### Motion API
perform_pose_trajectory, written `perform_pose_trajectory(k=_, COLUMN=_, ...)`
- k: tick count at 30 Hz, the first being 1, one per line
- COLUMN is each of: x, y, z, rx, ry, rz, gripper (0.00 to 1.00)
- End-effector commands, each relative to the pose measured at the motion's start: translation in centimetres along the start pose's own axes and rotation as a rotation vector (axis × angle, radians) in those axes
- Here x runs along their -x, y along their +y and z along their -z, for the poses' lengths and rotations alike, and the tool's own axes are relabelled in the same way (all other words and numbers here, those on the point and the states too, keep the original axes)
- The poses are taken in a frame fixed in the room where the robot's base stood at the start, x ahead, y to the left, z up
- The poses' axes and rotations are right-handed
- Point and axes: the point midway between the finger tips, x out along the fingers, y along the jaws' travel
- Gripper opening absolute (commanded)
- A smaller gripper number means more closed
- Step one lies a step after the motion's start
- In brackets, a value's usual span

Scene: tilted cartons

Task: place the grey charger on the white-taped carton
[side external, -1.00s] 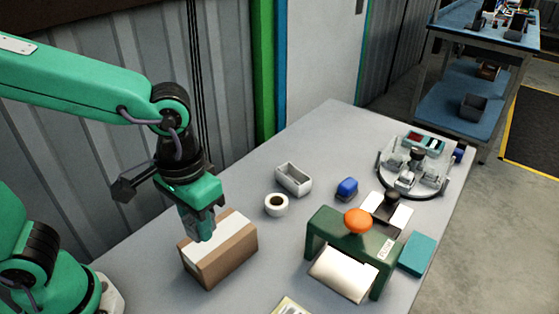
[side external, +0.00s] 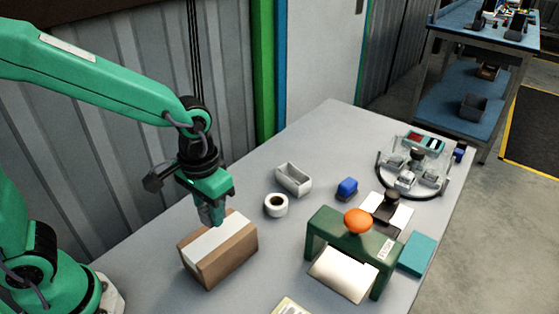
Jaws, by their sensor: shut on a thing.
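The white-taped carton (side external: 232,263) is a brown box at the left of the table, its top seeming to slope, with a broad white tape band (side external: 217,240) across it. My gripper (side external: 213,222) points down over the carton's far edge, its tips overlapping the tape in this view. It is shut on a small grey thing, apparently the grey charger, which hardly stands out from the fingers. I cannot tell whether it touches the carton.
A white tape roll (side external: 268,208) and a grey open tray (side external: 294,187) lie to the right of the carton. A blue block (side external: 347,187) lies beyond. A green frame (side external: 325,223) with an orange knob stands right of centre, a teal box (side external: 417,255) beside it. Bare table surrounds the carton.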

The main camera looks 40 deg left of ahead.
Motion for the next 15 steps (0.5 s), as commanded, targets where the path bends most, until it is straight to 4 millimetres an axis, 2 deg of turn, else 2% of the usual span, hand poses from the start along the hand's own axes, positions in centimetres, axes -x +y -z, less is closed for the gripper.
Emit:
perform_pose_trajectory(k=7, x=-2.7, y=0.0, z=-0.1, rx=0.000, ry=-0.003, rz=0.001, gripper=0.06)
perform_pose_trajectory(k=15, x=-3.1, y=0.0, z=-0.1, rx=0.000, ry=-0.001, rz=0.000, gripper=0.06)
